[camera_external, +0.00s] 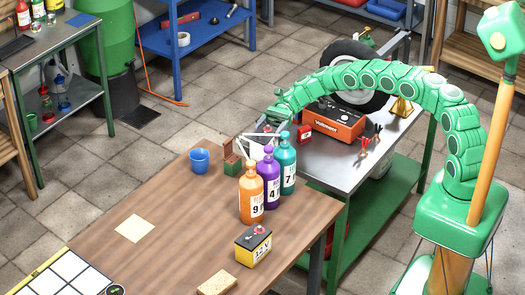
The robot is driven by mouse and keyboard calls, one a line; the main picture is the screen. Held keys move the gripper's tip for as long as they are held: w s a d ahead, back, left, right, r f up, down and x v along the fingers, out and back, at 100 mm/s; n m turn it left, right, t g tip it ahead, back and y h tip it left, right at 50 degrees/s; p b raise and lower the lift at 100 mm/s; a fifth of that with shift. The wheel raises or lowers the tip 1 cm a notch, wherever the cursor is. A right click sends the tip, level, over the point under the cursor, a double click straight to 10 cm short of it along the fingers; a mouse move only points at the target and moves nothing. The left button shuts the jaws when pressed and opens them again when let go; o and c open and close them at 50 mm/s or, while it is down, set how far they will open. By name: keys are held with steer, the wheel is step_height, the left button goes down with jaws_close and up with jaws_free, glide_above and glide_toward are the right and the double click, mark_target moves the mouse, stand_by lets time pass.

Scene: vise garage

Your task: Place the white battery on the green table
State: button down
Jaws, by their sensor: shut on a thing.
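My gripper (256,143) is at the end of my green segmented arm, over the far edge of the brown wooden table, just behind the bottles. It is shut on a white block with a dark top, which looks like the white battery (262,151). The fingers and the bottles hide part of it, and I cannot tell whether it touches the table. A metal-topped table with green legs and a green lower shelf (385,178) stands at right. Another green-framed table (88,84) stands at left.
Orange, purple and teal bottles (251,192) stand close in front of my gripper. A blue cup (200,160) and small box (232,164) are left of it. A yellow battery (254,246) stands nearer. An orange case (335,120) and tyre (352,65) occupy the metal top.

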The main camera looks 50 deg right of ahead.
steer(key=shift+w+d+r, duration=0.1)
steer(key=shift+w+d, duration=0.05)
steer(key=shift+d, duration=0.55)
steer(key=shift+w+d, duration=0.1)
steer(key=shift+d, duration=0.6)
steer(key=w+a+r+m+t+h, duration=0.2)
steer(key=w+a+r+m+t, duration=0.5)
steer(key=t, duration=0.5)
steer(key=s+d+f+m+t+h, duration=0.2)
steer(key=d+f+m+t+h, duration=0.4)
steer(key=d+m+t+h, duration=0.4)
steer(key=s+d+r+m+h, duration=0.1)
steer(key=s+d+r+h, duration=0.1)
steer(key=d, duration=0.3)
steer(key=s+d+r+m+h, duration=0.2)
steer(key=d+r+h, duration=0.1)
steer(key=d, duration=0.2)
steer(key=shift+s+d+r+g+h, duration=0.25)
steer(key=shift+d+g+h, duration=0.05)
steer(key=shift+d, duration=0.05)
